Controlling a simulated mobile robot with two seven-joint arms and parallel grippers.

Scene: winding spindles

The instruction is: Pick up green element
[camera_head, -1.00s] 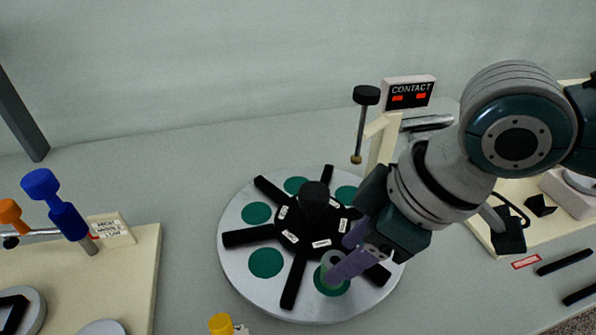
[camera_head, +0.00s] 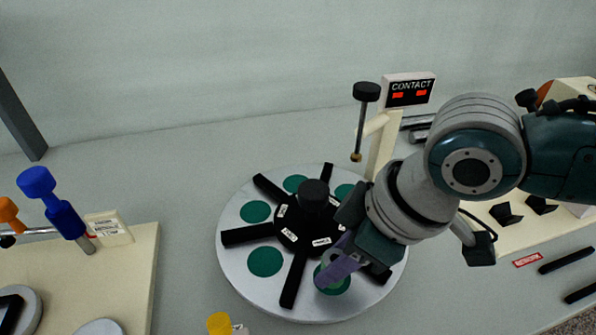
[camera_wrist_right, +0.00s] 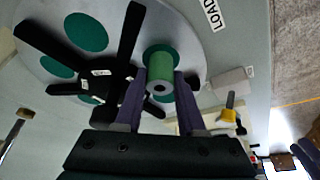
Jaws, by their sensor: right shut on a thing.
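The green element (camera_wrist_right: 160,70) is a short cylinder with a hole in its end, seen in the right wrist view between the two purple fingers of my right gripper (camera_wrist_right: 158,103). The fingers are shut on it. In the head view my right gripper (camera_head: 337,268) is over a front-right green spot of the round silver turntable (camera_head: 235,278), and its fingers mostly hide the element. I cannot tell whether the element touches the turntable. My left gripper is not in view.
Black spokes with a central knob (camera_head: 314,196) divide the turntable. A contact post (camera_head: 383,150) with a black-topped rod stands behind it. A yellow-topped item (camera_head: 219,323) is in front. A cream board (camera_head: 140,275) with a blue handle (camera_head: 63,215) stands left.

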